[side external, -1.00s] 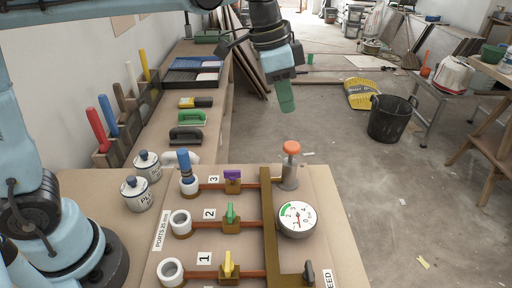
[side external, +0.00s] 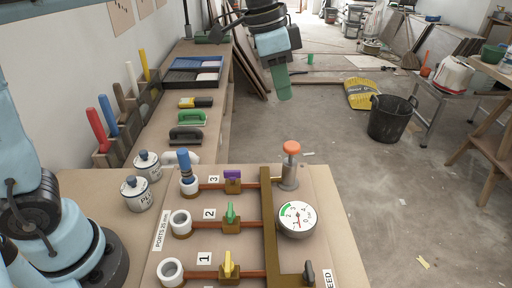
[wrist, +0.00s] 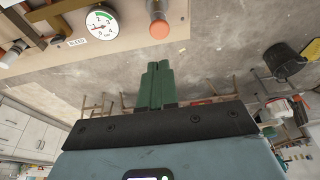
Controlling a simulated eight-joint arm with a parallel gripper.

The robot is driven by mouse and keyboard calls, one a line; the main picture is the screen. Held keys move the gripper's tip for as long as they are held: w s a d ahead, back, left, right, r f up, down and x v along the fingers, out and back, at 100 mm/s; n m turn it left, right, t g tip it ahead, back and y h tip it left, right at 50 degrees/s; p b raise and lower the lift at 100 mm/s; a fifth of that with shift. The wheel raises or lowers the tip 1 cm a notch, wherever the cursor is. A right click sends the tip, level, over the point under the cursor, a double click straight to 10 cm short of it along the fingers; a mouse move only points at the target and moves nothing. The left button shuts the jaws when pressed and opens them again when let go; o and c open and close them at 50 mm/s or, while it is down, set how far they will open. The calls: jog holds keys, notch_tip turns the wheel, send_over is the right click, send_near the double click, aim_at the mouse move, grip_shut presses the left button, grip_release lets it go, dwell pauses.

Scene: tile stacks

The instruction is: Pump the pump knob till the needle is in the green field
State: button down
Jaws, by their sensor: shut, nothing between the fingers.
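The pump knob (side external: 292,148) is an orange cap on a grey metal cylinder at the board's back right. It also shows at the top of the wrist view (wrist: 159,29). The round white gauge (side external: 297,219) sits just in front of the pump, with a green field at its upper left. Its red needle points down near the 0, outside the green, as far as the small dial shows. My gripper (side external: 284,97) has green fingers, is shut and empty, and hangs above and behind the knob, apart from it. The fingers also show in the wrist view (wrist: 156,66).
The board (side external: 335,262) carries white ports, brown pipes and yellow (side external: 228,263), green (side external: 230,212) and purple (side external: 232,174) valve handles. A blue plug (side external: 184,164) stands in port 3. Two white pots (side external: 137,194) stand to the left. The space around the knob is clear.

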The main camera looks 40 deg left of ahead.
jog(key=r, duration=0.1)
jog(key=a+r, duration=0.1)
jog(key=shift+w+r, duration=0.15)
jog(key=shift+r, duration=0.25)
send_near(293, 144)
jog(key=x, duration=0.5)
jog(key=shift+w+d+f, duration=0.1)
jog(key=shift+f, duration=0.65)
